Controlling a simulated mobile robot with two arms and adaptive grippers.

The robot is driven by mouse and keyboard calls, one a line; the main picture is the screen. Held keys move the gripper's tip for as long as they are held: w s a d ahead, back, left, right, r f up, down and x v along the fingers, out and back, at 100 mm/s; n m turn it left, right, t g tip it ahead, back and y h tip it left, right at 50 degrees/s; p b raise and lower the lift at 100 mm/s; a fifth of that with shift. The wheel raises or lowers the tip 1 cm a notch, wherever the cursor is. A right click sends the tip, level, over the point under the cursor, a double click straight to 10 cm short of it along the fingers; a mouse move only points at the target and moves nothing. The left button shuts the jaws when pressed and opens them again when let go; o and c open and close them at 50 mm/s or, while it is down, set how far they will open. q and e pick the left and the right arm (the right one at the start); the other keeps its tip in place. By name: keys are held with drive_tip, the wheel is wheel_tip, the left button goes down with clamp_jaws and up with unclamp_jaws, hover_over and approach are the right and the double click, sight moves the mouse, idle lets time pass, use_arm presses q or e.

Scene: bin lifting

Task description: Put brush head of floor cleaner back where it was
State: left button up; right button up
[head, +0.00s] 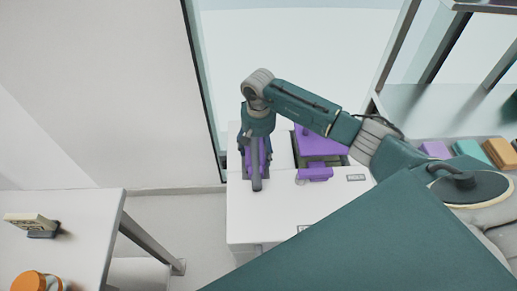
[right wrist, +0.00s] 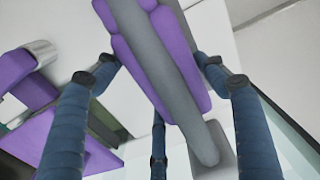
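The brush head, purple with a grey bar along its middle, shows in the head view (head: 256,178) below my right gripper (head: 257,150), over the left part of a white table. In the right wrist view the brush head (right wrist: 160,60) lies between the blue fingers of my right gripper (right wrist: 160,65). The fingertips bend in and meet its purple sides. Whether it touches the table is hard to tell. A purple floor-cleaner body (head: 318,142) sits right of it, with a smaller purple cylinder (head: 314,174) in front. My left gripper is not in view.
The white table (head: 270,215) has bare room in front. A shelf (head: 440,110) with coloured boxes stands at the right. Another white table (head: 90,215) at the lower left holds an orange-lidded jar (head: 38,281) and a small beige device (head: 30,222). Floor separates the tables.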

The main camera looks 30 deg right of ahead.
sight(259, 147)
drive_tip(key=o, duration=0.3)
drive_tip(key=shift+o, duration=0.2)
drive_tip(key=shift+r, duration=0.2)
drive_tip(key=shift+w+r, duration=0.1)
drive_tip(key=shift+r, duration=0.15)
wheel_tip(259, 147, up, 11)
drive_tip(key=shift+f+b, duration=0.2)
drive_tip(key=shift+b, duration=1.05)
drive_tip(key=shift+r, duration=0.45)
